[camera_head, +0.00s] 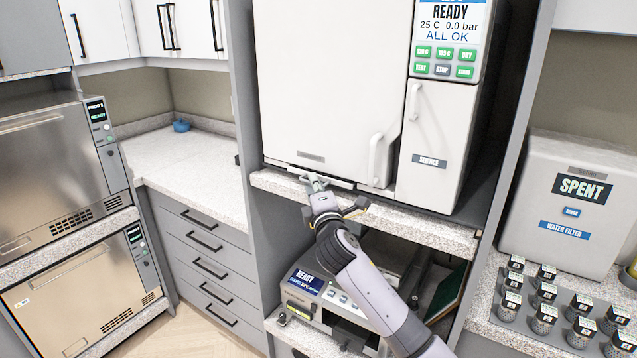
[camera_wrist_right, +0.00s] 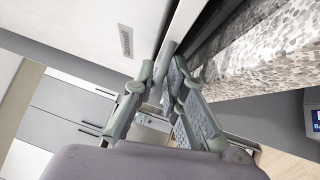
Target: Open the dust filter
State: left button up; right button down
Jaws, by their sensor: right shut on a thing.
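The large white autoclave (camera_head: 335,80) stands on a speckled shelf, its door shut. A thin grey strip (camera_head: 343,183) runs along its lower front edge, just above the shelf. I take this for the dust filter front, though no label on it is readable. My right gripper (camera_head: 316,181) reaches up from below to this strip and is shut on it. In the right wrist view the fingers (camera_wrist_right: 165,82) close around a narrow grey bar (camera_wrist_right: 168,48) beneath the white front. The fingers hide part of the bar. My left gripper is not in view.
The speckled shelf (camera_head: 420,226) lies just below the autoclave. A door handle (camera_head: 378,158) and a service panel (camera_head: 435,140) are to the right. A smaller device (camera_head: 310,290) stands beneath. A white box marked SPENT (camera_head: 565,205) and several labelled cartridges (camera_head: 545,292) are at the right.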

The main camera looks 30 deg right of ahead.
jog(key=s+a, duration=0.5)
jog(key=a, duration=0.7)
jog(key=shift+r+p, duration=0.45)
jog(key=shift+a, duration=0.1)
jog(key=c, duration=1.8)
grip_release()
jog(key=shift+s+a, duration=0.1)
jog(key=shift+a, duration=0.05)
jog(key=shift+f, duration=0.2)
jog(key=v, duration=1.2)
